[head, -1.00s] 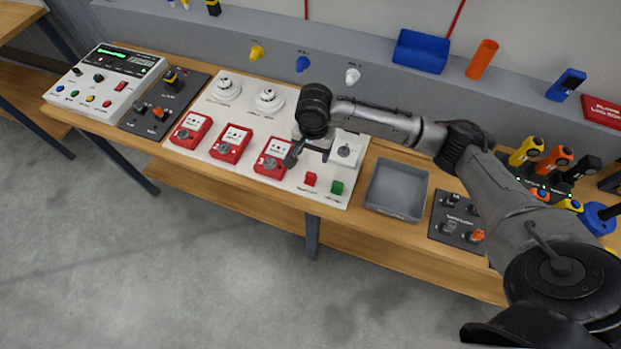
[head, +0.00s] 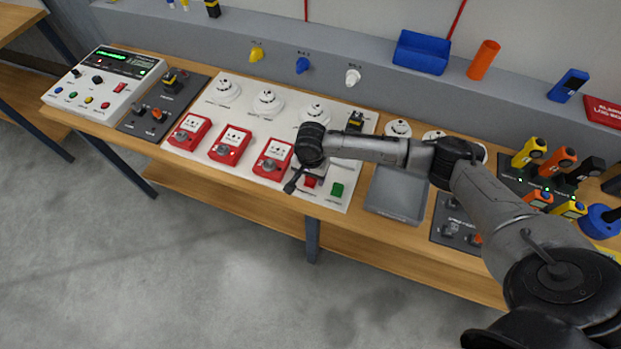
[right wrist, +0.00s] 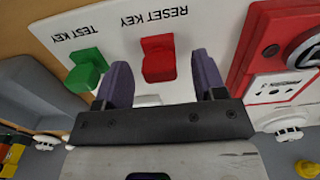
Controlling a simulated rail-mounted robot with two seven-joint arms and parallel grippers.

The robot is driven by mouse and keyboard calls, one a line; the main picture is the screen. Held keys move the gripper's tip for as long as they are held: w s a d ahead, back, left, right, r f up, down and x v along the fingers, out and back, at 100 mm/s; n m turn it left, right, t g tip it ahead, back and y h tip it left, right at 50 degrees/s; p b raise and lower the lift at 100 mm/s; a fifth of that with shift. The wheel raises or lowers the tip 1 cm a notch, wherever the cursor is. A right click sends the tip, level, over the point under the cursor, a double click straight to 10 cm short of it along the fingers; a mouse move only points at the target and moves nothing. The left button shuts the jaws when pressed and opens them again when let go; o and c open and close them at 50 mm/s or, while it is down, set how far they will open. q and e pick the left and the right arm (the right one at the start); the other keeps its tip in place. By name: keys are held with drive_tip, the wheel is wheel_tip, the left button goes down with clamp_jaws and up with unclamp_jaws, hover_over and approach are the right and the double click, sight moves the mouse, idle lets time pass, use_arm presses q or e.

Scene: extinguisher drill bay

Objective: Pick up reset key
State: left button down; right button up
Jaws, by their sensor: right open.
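The reset key (right wrist: 158,58) is a small red block-shaped key on a white panel (right wrist: 125,22), under the printed label RESET KEY. In the head view the reset key (head: 310,181) is partly covered by my right gripper (head: 297,183), which is over the panel's front edge area. In the right wrist view my right gripper (right wrist: 160,66) is open, with its purple-grey fingers to the left and right of the reset key. Whether they touch it I cannot tell. The green test key (right wrist: 87,72) stands just left of the left finger. My left gripper is not in view.
The green key also shows in the head view (head: 337,190). Red call points (head: 272,160) stand left of the reset key, close by. A grey tray (head: 396,197) lies right of the panel. White round detectors (head: 315,112) sit behind. The floor in front is clear.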

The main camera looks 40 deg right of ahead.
drive_tip(key=shift+f, duration=0.55)
drive_tip(key=c, duration=1)
drive_tip(key=shift+r, duration=0.15)
